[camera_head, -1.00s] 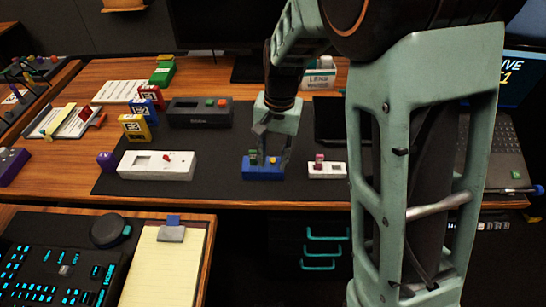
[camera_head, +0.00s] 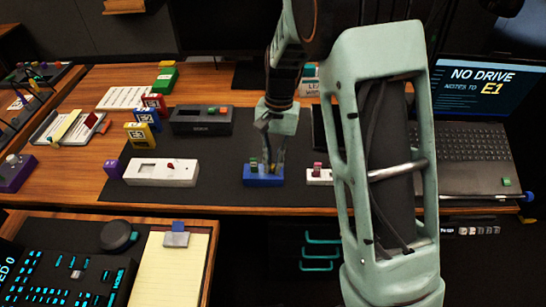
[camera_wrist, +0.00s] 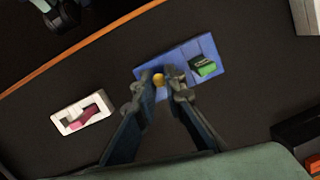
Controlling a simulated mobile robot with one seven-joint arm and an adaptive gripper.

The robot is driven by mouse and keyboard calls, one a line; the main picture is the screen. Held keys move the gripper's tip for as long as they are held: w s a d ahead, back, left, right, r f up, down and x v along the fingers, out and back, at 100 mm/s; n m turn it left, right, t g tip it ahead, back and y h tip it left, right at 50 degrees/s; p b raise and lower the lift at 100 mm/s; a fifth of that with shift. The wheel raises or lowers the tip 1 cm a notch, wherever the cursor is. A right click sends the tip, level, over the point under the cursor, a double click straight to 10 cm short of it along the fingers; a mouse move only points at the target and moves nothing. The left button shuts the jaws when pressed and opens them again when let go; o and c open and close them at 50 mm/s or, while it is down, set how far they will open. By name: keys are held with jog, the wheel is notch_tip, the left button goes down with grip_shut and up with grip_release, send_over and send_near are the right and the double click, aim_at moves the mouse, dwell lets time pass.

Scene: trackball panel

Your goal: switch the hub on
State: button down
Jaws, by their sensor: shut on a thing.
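A blue box (camera_head: 264,178), which looks like the hub, lies on the dark mat. It carries a green block (camera_wrist: 206,68) and a small round yellow knob (camera_wrist: 158,79). My gripper (camera_head: 268,158) points down over the box from behind. In the wrist view its fingertips (camera_wrist: 160,84) stand on either side of the yellow knob and are shut on it. The green block is just right of the fingers there. In the head view the fingers mostly hide the knob.
A small white box with a pink piece (camera_wrist: 84,117) lies close beside the blue box. A grey box (camera_head: 201,121) stands behind. A laptop (camera_head: 465,145) showing "NO DRIVE" is at the right.

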jog(key=shift+w+r+g+p, duration=0.15)
jog(key=shift+w+g+p, duration=0.1)
jog(key=shift+g+p, duration=0.7)
jog(key=shift+w+p, duration=0.1)
jog(key=shift+p, duration=0.6)
jog(key=shift+f, duration=0.2)
jog(key=c, duration=2)
grip_release()
jog(key=shift+r, duration=0.1)
jog(key=v, duration=1.1)
jog(key=shift+w+d+r, duration=0.15)
jog(key=shift+w+r, duration=0.15)
jog(key=shift+w, duration=0.05)
jog(key=shift+c, duration=0.4)
